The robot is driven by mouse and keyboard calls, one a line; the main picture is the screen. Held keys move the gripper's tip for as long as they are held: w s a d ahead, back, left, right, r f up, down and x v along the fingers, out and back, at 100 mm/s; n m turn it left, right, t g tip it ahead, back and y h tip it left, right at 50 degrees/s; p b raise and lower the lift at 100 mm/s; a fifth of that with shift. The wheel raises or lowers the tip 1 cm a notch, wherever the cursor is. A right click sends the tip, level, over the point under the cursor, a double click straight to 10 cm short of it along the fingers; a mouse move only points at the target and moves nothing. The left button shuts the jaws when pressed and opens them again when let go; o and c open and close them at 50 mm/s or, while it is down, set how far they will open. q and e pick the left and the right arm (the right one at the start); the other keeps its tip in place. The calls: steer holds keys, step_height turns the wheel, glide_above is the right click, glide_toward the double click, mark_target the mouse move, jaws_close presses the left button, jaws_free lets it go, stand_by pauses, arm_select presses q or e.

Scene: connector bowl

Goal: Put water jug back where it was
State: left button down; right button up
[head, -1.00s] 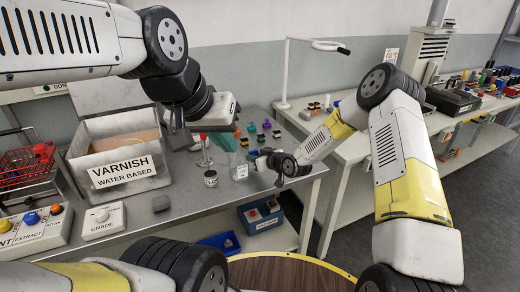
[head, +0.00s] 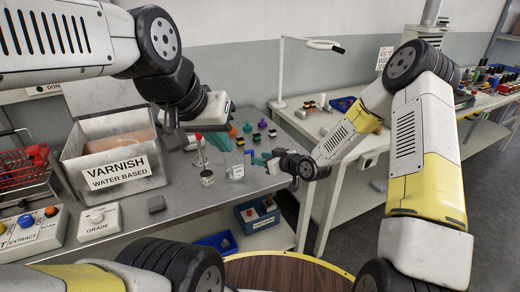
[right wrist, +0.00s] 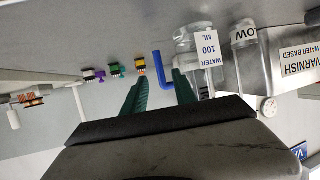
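The water jug (head: 236,172) is a small clear vessel with a white label, standing upright on the grey bench near its front edge. In the right wrist view the jug (right wrist: 200,50) shows its label "WATER 100 ML" and a blue angled handle. My right gripper (head: 258,158) is just right of the jug in the head view. In its wrist view the teal fingers (right wrist: 158,95) are apart, with the handle showing in the gap ahead; no grip on it is visible. My left gripper (head: 222,138) hangs above the bench behind the jug; its finger opening is unclear.
The varnish box (head: 112,165) stands left on the bench. A small labelled jar (head: 207,178) is close left of the jug, and several coloured connectors (head: 262,124) lie behind. A grey block (head: 157,204) and grade box (head: 98,220) are at front left.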

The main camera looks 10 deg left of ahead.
steer(key=s+d+r+m+h, duration=0.2)
steer(key=s+d+r+h, duration=0.2)
steer(key=d+r, duration=0.5)
steer(key=s+d+r+m+h, duration=0.1)
steer(key=s+d+r+h, duration=0.25)
steer(key=d+r, duration=0.5)
steer(key=s+d+r+m+g, duration=0.1)
steer(key=s+d+r+m, duration=0.1)
steer(key=s, duration=0.6)
steer(key=s+d+r+m+g, duration=0.1)
steer(key=s+r, duration=0.3)
steer(key=s, duration=0.4)
steer(key=s+d+r+m, duration=0.3)
steer(key=s+d, duration=0.1)
steer(key=s, duration=0.4)
steer(key=shift+g, duration=0.4)
steer(key=shift+w+h, duration=0.1)
steer(key=shift+h, duration=0.15)
